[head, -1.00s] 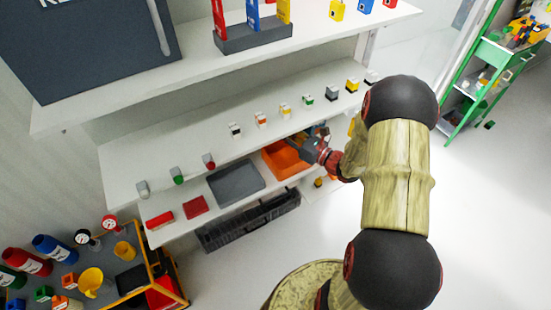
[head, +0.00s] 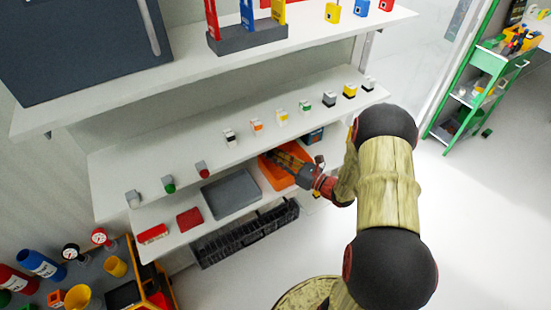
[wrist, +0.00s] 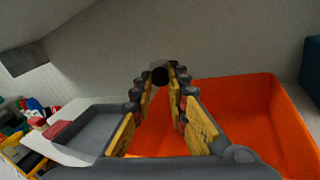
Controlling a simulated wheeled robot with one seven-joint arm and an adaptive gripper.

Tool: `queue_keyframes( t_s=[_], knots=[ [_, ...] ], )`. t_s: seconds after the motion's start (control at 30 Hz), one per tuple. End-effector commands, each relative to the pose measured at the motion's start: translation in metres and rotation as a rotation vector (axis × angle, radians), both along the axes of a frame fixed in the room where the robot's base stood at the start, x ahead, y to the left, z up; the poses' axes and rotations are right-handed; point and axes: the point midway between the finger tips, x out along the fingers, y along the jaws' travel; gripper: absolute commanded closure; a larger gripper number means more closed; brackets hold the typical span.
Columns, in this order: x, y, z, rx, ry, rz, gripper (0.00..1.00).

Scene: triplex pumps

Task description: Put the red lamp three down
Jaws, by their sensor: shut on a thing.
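My gripper (head: 280,157) reaches in from the right below the middle shelf, over the orange tray (head: 275,180) on the lower shelf. In the wrist view my gripper (wrist: 160,78) is shut on a small dark round thing (wrist: 160,73), held at the fingertips. I take it for red lamp three; no red shows on it from this side. The orange tray (wrist: 255,110) lies below and to the right of the fingers there. The held thing looks above the tray; the exact height cannot be told. In the head view it cannot be made out.
A grey tray (head: 231,193) lies left of the orange one, then red pieces (head: 189,218). The middle shelf (head: 150,158) overhangs, with a red lamp (head: 202,169), a green one (head: 168,184) and several small blocks. A blue box (head: 314,136) stands behind the orange tray.

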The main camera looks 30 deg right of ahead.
Motion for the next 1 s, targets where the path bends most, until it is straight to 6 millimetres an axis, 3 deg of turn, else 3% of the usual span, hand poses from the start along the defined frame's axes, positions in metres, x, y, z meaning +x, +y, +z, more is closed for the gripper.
queue_keyframes(
  t_s=[0.57, 0.6, 0.9, 1.0],
  knots=[
    [0.0, 0.0, -0.013, 0.001, 0.003, 0.0, 1.0],
    [0.0, 0.0, -0.014, 0.001, 0.004, 0.0, 0.83],
    [-0.001, 0.001, -0.017, 0.003, 0.01, -0.001, 0.66],
    [-0.002, 0.001, -0.017, 0.004, 0.011, -0.002, 0.65]
  ],
)
